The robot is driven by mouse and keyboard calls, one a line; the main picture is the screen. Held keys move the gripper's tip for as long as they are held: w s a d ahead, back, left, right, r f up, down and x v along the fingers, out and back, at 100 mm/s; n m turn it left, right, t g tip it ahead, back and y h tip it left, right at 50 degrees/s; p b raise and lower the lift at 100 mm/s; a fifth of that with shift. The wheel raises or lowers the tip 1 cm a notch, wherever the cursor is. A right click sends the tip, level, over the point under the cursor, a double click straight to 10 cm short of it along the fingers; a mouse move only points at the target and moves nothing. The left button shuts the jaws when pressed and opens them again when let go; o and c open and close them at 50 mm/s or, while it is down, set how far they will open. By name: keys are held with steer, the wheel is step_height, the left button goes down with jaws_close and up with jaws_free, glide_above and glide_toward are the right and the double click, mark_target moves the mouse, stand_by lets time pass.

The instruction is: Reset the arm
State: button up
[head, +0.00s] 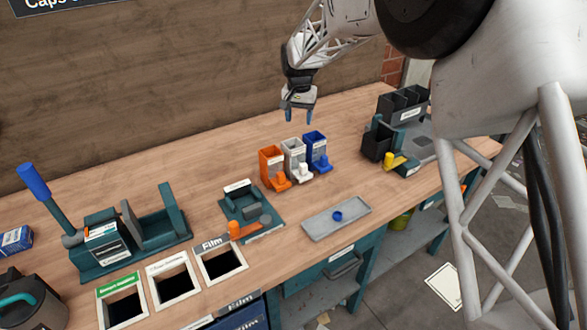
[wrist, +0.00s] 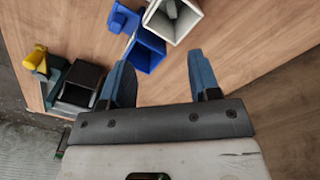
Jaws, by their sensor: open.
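My gripper (head: 298,116) hangs in the air above the back part of the wooden bench, behind the row of small bins. Its two blue fingers are apart, and nothing shows between them. In the wrist view my gripper (wrist: 164,80) has its fingers spread over bare wood, close to the blue bin (wrist: 147,52). The blue bin also shows in the head view (head: 315,140), at the right end of the row, with a white bin (head: 292,148) and an orange bin (head: 270,158) beside it.
A grey tray (head: 345,224) holding a small blue piece lies at the bench's front. A black bin (head: 374,147) with a yellow part stands to the right. A green fixture (head: 244,203) and a lever press (head: 105,245) stand left. Labelled openings (head: 222,263) are cut in front.

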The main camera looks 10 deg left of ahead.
steer(key=s+d+r+t, duration=0.1)
steer(key=s+d+r, duration=0.5)
steer(key=s+d, duration=0.5)
steer(key=s+d+r, duration=0.7)
steer(key=s+d, duration=0.2)
steer(key=d, duration=0.4)
steer(key=s+d+f, duration=0.1)
steer(key=s+d, duration=0.3)
steer(key=s, duration=0.5)
steer(key=s+d+f+t, duration=0.1)
steer(key=s+d, duration=0.3)
steer(key=s, duration=0.5)
steer(key=s+d+f, duration=0.2)
steer(key=s+d, duration=0.3)
steer(key=s, duration=0.4)
steer(key=shift+s+f+t, duration=0.15)
steer(key=shift+f+t, duration=0.05)
steer(key=shift+t, duration=0.1)
